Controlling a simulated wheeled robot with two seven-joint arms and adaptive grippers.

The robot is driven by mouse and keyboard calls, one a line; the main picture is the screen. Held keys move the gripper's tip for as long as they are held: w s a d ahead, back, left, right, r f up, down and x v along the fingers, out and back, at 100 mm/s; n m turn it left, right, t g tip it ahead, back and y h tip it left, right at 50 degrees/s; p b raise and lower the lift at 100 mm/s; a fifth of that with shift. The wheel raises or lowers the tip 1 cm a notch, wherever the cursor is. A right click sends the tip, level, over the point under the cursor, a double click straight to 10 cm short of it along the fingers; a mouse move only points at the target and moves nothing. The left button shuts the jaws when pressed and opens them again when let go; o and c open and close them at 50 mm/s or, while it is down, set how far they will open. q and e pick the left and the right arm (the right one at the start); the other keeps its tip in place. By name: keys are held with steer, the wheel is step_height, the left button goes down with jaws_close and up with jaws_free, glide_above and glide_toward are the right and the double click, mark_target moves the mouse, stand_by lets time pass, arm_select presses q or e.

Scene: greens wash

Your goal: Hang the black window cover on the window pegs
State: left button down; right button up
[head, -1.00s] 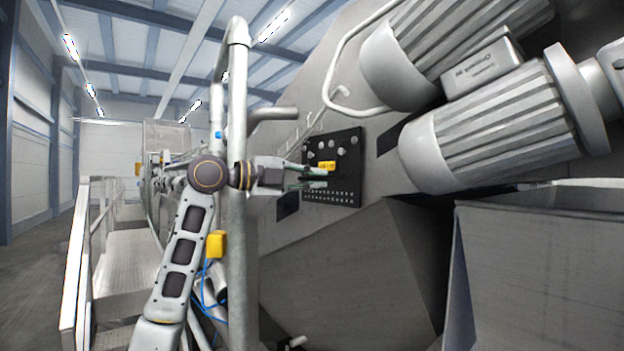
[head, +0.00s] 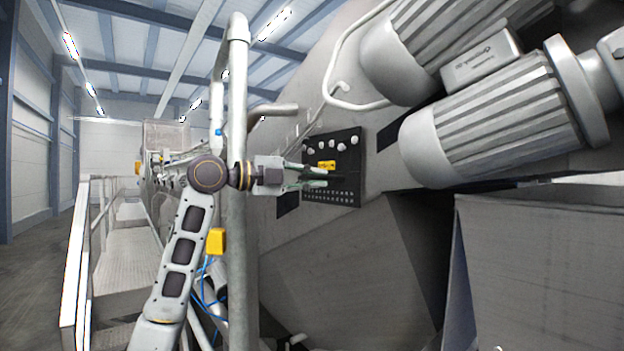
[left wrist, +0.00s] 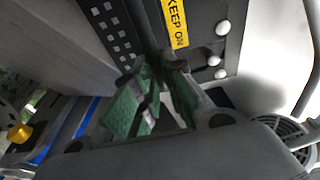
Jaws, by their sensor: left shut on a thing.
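The black window cover (head: 347,185) is a flat dark plate on the sloping grey machine wall, with a yellow label, rows of small holes low down and several pale round knobs or pegs near its top. In the left wrist view the cover (left wrist: 201,50) fills the top middle, its label reading "KEEP ON". My left gripper (head: 323,177) reaches in from the left at the cover's face, below the label. Its green fingers (left wrist: 160,75) are shut on a dark part of the cover, largely hidden between them. Whether the cover hangs on the pegs is unclear. My right gripper is out of view.
A thick grey upright pipe (head: 237,120) stands beside my left arm. Two large ribbed motors (head: 490,130) jut out at the upper right. A grey bin-like housing (head: 540,270) is below them. A railed walkway (head: 125,250) runs at the left.

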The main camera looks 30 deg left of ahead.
arm_select(q)
steer(key=shift+f+b, duration=0.65)
steer(key=shift+f, duration=0.15)
stand_by(0.4)
steer(key=c, duration=1.4)
jaws_free()
steer(key=shift+v, duration=5.95)
steer(key=shift+f, duration=0.1)
